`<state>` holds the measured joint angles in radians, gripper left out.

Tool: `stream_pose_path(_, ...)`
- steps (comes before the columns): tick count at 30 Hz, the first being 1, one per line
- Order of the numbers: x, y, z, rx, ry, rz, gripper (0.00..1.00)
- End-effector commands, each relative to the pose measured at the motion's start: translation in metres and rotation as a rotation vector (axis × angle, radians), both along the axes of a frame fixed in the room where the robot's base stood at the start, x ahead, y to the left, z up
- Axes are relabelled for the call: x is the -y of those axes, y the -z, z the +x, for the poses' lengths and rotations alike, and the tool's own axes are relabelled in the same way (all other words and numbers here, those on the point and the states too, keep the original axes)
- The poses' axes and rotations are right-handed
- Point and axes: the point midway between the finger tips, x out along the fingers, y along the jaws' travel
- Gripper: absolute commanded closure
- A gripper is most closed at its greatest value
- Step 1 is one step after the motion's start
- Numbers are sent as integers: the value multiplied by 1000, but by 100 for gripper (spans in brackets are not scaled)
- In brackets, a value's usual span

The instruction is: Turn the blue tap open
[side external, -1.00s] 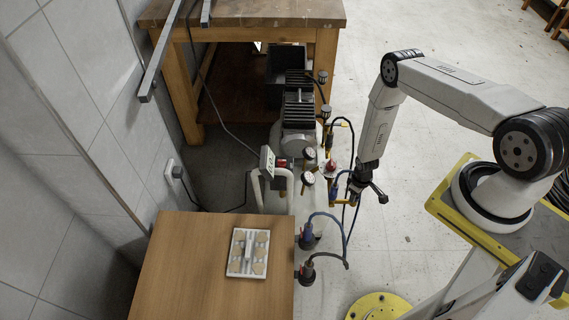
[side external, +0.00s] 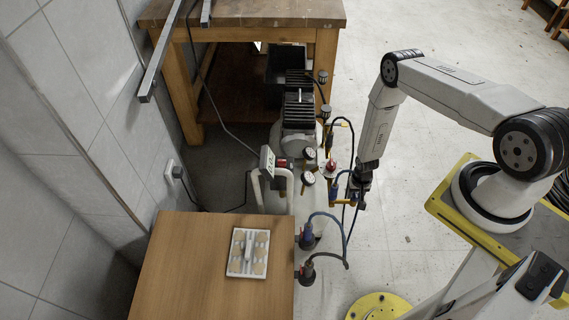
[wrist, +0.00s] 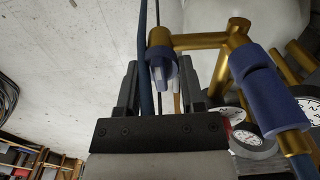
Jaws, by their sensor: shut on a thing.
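The blue tap (wrist: 161,62) is at the end of a short brass pipe in the wrist view, between the two fingers of my gripper (wrist: 161,85). My gripper is shut on it; the exact contact is not clear. In the side external view my gripper (side external: 357,189) is at the right end of the brass pipework beside the compressor. The tap is too small and covered there to make out.
The compressor (side external: 300,108) carries several gauges (wrist: 257,141) close to the right finger. A larger blue fitting (wrist: 262,95) and hoses are near the gripper. A wooden table (side external: 205,262) stands in front. The floor (side external: 430,120) right of the compressor is mostly clear.

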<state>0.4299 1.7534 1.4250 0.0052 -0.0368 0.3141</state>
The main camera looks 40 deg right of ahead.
Motion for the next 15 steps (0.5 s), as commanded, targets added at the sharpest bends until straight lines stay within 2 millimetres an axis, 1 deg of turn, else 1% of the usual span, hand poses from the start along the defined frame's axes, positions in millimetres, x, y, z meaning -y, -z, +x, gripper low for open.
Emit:
stream_pose_path(6,0,0,0,-1,48,1,100)
stream_pose_path(15,0,0,0,-1,54,1,100)
